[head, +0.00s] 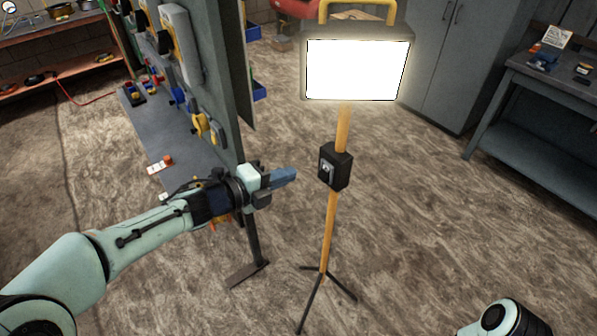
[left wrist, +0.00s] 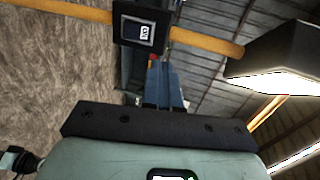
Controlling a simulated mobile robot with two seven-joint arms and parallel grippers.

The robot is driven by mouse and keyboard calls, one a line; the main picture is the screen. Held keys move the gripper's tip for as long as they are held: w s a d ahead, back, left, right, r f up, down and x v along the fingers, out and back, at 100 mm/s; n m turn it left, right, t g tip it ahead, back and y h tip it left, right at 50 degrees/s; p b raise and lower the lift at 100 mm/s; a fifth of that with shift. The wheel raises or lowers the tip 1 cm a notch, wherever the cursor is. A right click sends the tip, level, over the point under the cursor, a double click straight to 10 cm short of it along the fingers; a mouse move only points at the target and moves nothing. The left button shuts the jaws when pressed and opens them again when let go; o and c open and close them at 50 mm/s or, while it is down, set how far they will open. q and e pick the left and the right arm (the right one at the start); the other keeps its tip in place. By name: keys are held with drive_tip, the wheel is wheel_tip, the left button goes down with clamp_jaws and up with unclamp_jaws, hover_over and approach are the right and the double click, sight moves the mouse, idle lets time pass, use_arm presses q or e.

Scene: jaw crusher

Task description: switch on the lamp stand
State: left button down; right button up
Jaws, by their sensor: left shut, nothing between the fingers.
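The lamp stand has a yellow pole (head: 329,225) on a black tripod. Its rectangular lamp head (head: 357,68) glows bright white. A black switch box (head: 344,168) with a grey switch plate sits midway up the pole. My left gripper (head: 290,175) is shut and empty, its blue fingers pointing at the box from the left, with a small gap showing between them. In the left wrist view, the switch box (left wrist: 127,28) is beyond the shut fingers (left wrist: 163,85), and the lit lamp head (left wrist: 270,50) is at the right. My right gripper is out of view.
A pegboard panel with tools (head: 190,60) and a grey shelf (head: 150,140) stand left of the lamp. A cabinet (head: 445,60) and a workbench (head: 545,120) are at the right. The floor between the lamp and the workbench is clear.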

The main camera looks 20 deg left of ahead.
use_arm(q)
drive_tip(key=v, duration=0.2)
drive_tip(key=shift+s+a+r, duration=0.25)
drive_tip(key=shift+r, duration=0.15)
wheel_tip(320, 180, down, 30)
drive_tip(key=s+n+g+y+p, duration=0.1)
drive_tip(key=s+n+g+y, duration=0.25)
drive_tip(key=n, duration=1.35)
drive_tip(key=s+d+f+n+g+y, duration=0.1)
drive_tip(key=s+d+f+n+g, duration=0.1)
drive_tip(key=s+f+n+g, duration=0.3)
drive_tip(key=s+d+f+n+g+y, duration=0.1)
drive_tip(key=s+f+n+g, duration=0.3)
drive_tip(key=s+f, duration=1)
drive_tip(key=s+d+n, duration=0.1)
drive_tip(key=s+n, duration=0.2)
drive_tip(key=s, duration=0.4)
drive_tip(key=shift+d+f+n+g+p, duration=0.15)
drive_tip(key=shift+d+n+g+p, duration=0.15)
drive_tip(key=shift+d+g, duration=0.05)
